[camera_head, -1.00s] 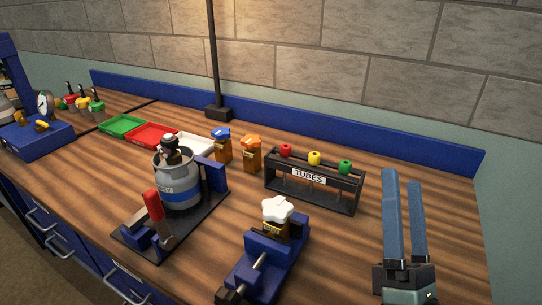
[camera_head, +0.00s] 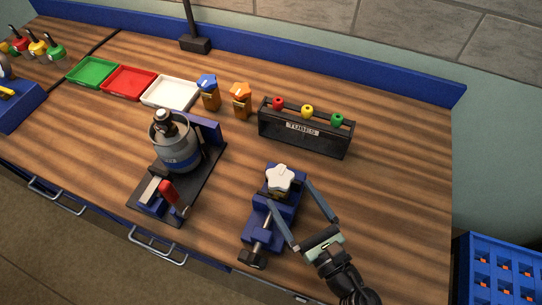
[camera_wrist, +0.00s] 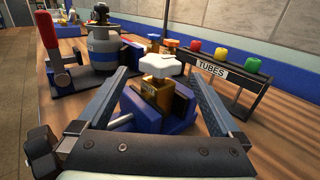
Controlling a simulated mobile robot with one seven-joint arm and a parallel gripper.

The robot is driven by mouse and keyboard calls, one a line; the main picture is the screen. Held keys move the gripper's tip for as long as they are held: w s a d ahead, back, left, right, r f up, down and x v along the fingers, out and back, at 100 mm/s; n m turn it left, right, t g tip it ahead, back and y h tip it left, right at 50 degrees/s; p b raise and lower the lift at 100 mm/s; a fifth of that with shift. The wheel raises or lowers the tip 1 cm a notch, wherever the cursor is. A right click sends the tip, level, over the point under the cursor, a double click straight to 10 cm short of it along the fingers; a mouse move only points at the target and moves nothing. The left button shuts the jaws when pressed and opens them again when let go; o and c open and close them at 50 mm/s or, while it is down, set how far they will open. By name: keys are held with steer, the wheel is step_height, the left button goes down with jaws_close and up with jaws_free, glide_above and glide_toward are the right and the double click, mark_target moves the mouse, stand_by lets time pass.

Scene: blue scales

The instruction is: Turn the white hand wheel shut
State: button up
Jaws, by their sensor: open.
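The white hand wheel (camera_head: 280,178) is star-shaped and sits on top of a brass valve body held in a blue vise (camera_head: 258,222). In the wrist view the white wheel (camera_wrist: 161,65) stands upright on the brass valve (camera_wrist: 155,92), ahead of my gripper and near the middle. My gripper (camera_head: 288,192) is open, with its two long fingers spread to either side of the vise and wheel. In the wrist view the fingers (camera_wrist: 166,84) frame the valve, with the wheel between and beyond the tips. I cannot tell whether a finger touches the vise.
A black TUBES rack (camera_head: 304,133) with red, yellow and green caps stands behind the vise. A grey canister (camera_head: 178,150) in a clamp stand with a red handle (camera_head: 172,194) is on the left. Blue-topped (camera_head: 208,92) and orange-topped (camera_head: 240,100) valves stand behind. Right of the vise, the bench is clear.

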mark_target(273, 167)
steer(key=p+x, duration=0.1)
steer(key=x, duration=0.8)
steer(key=shift+w+a+p, duration=0.15)
steer(key=shift+w+p, duration=0.15)
steer(key=shift+p, duration=0.1)
steer(key=c, duration=1.3)
